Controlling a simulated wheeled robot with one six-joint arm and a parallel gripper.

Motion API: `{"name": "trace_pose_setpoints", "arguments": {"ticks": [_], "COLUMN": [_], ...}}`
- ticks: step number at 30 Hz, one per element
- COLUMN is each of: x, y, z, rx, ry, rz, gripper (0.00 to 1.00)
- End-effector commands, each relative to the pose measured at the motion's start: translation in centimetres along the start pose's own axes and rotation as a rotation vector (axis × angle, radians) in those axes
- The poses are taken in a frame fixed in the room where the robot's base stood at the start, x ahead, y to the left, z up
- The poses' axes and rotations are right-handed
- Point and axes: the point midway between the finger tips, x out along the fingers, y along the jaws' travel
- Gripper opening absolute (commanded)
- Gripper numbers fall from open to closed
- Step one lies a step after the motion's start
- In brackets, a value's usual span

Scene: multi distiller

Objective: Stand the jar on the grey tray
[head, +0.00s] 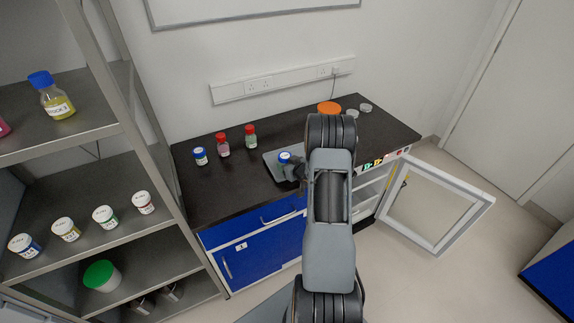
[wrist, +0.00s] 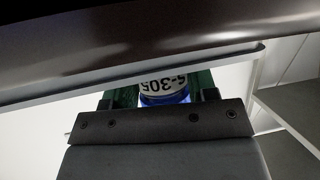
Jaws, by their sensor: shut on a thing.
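The jar is small and white with a blue lid (head: 285,157) and a label partly reading "5-305" (wrist: 163,84). My gripper (head: 291,166) is shut on it, with a dark green finger on each side in the wrist view. The grey tray (head: 271,160) lies flat on the dark bench. My arm hides the tray's right part.
On the bench (head: 215,190), another blue-lidded jar (head: 200,156) and two red-capped bottles (head: 223,145) (head: 250,137) stand left of the tray. An orange-topped item (head: 329,108) and clear dishes (head: 365,107) are behind. A cabinet door (head: 436,205) hangs open at right; a shelf rack (head: 75,190) stands left.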

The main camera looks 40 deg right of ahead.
Motion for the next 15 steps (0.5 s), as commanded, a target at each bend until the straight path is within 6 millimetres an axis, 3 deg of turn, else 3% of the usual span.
{"name": "trace_pose_setpoints", "arguments": {"ticks": [6, 7, 15], "x": [0.26, 0.25, 0.2], "y": [0.0, -0.01, -0.01], "z": [0.64, 0.63, 0.51], "rx": [0.0, 0.0, 0.0], "ry": [0.0, 0.0, -0.001], "rz": [0.0, 0.0, 0.0], "gripper": [0.19, 0.54, 0.79]}}
